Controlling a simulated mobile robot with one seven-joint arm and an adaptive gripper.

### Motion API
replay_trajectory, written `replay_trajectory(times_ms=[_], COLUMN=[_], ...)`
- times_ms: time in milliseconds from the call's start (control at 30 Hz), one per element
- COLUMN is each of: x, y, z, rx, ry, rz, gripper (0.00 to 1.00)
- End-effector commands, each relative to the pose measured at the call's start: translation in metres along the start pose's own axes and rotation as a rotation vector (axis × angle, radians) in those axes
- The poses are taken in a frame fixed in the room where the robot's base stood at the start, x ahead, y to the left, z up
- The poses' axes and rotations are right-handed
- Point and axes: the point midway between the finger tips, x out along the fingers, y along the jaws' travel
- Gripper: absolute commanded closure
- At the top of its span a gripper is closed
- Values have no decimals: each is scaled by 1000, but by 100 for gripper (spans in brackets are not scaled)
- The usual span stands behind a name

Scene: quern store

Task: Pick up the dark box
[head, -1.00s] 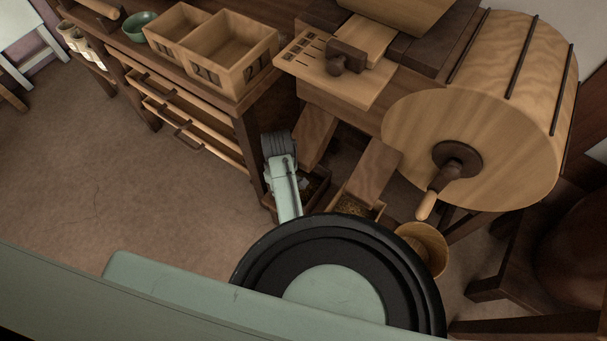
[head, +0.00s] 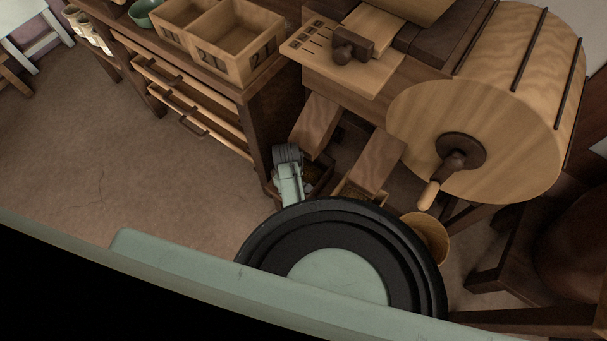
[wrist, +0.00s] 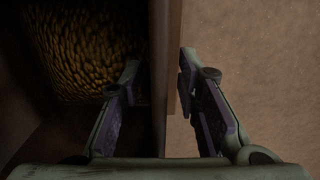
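The dark box (head: 325,187) is a brown open-topped box with grain in it, on the floor below the left wooden chute in the head view. My arm hides part of it. In the wrist view its wall (wrist: 160,60) runs up the middle, with yellowish grain inside to the left. My gripper (wrist: 160,72) is open and straddles this wall. The left finger is on the inner side and the right finger on the outer side, over the floor. Gaps seem to show, though contact of the right finger with the rim is hard to tell. The fingers are hidden in the head view.
A lighter box (head: 378,196) stands right of the dark box below the other chute (head: 376,160). A wooden bucket (head: 428,235) is further right. The large drum with its crank (head: 430,194) overhangs at right. The drawer bench (head: 255,130) stands close at left. Floor at left is clear.

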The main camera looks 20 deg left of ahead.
Motion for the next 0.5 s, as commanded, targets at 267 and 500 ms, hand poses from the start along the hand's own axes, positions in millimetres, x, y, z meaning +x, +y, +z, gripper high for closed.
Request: replay_trajectory(times_ms=[267,500], x=[0,-1], y=[0,0], z=[0,0], rx=[0,0], ry=[0,0], rz=[0,0], gripper=[79,95])
